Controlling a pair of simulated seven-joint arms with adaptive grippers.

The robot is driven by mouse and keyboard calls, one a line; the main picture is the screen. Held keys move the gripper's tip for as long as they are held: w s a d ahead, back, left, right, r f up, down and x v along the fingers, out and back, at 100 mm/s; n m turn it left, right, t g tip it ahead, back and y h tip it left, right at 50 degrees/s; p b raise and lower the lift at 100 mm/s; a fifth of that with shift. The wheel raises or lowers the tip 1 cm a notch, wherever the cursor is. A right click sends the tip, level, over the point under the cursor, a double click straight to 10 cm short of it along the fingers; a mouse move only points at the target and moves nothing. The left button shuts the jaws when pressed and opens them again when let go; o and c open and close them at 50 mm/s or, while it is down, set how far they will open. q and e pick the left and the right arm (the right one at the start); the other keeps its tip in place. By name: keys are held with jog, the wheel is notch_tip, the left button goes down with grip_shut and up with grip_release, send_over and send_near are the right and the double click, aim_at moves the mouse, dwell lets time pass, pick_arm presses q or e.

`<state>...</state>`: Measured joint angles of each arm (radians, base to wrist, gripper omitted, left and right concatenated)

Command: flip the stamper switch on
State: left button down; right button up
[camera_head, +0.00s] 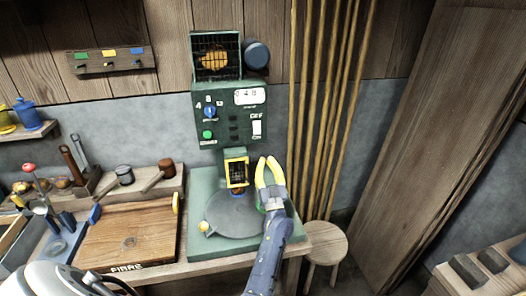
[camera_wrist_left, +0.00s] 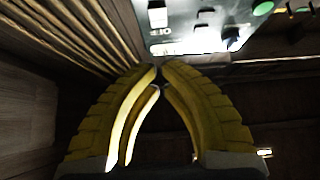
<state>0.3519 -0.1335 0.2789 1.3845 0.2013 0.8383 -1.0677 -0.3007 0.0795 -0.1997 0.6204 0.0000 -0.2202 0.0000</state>
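The green stamper machine (camera_head: 224,150) stands against the back wall. Its front panel carries a white switch (camera_head: 257,128) at the right side, below a small label that seems to read OFF. My left gripper (camera_head: 266,160) has yellow fingers and is below and slightly right of the switch, apart from it. In the left wrist view the fingertips (camera_wrist_left: 159,68) come together with almost no gap and nothing between them. The panel shows at the top of that view, with a white switch-like block (camera_wrist_left: 157,14) beyond the fingertips. My right gripper is not in view.
The panel also has a blue knob (camera_head: 210,112) and a green button (camera_head: 208,134). A small yellow-framed guard (camera_head: 237,172) sits just left of my gripper, above a round grey plate (camera_head: 240,217). Wooden poles (camera_head: 318,100) and a stool (camera_head: 325,242) stand to the right.

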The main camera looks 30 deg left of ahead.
aim_at(257, 125)
pick_arm(q)
jog(key=shift+w+a+f+x, duration=0.2)
jog(key=shift+f+x, duration=0.15)
jog(key=shift+x, duration=1.65)
jog(key=shift+w+a+f+x, duration=0.2)
jog(key=shift+f+x, duration=0.2)
jog(key=shift+x, duration=1.6)
jog(key=shift+w+a+f+x, duration=0.2)
jog(key=shift+f+x, duration=0.15)
jog(key=shift+x, duration=1.65)
jog(key=shift+a, duration=0.1)
